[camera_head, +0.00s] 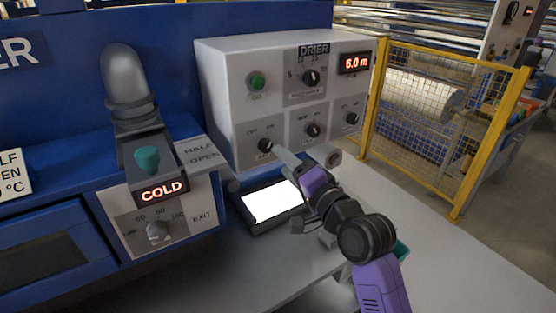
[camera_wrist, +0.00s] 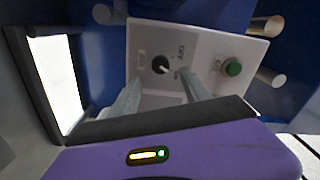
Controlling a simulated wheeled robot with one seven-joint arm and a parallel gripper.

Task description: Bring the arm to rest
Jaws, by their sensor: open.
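My gripper (camera_head: 302,158) is in front of the lower part of the white drier panel (camera_head: 222,100), above the bench. In the wrist view its two grey fingers (camera_wrist: 160,84) stand apart with nothing between them. A black knob (camera_wrist: 161,65) on the panel shows beyond the gap, and the fingers look clear of it. The lower-left knob (camera_head: 265,145) is close to the fingertips in the head view; the exact distance is hard to tell. My purple arm comes in from the lower right.
A white-screened tablet (camera_head: 270,204) lies on the grey bench (camera_head: 225,265) beside my gripper. A blue machine with a COLD display (camera_head: 162,192) and a dial (camera_head: 158,232) stands to the left. A yellow mesh fence (camera_head: 430,105) is behind at right. A green button (camera_wrist: 233,68) sits beside the knob.

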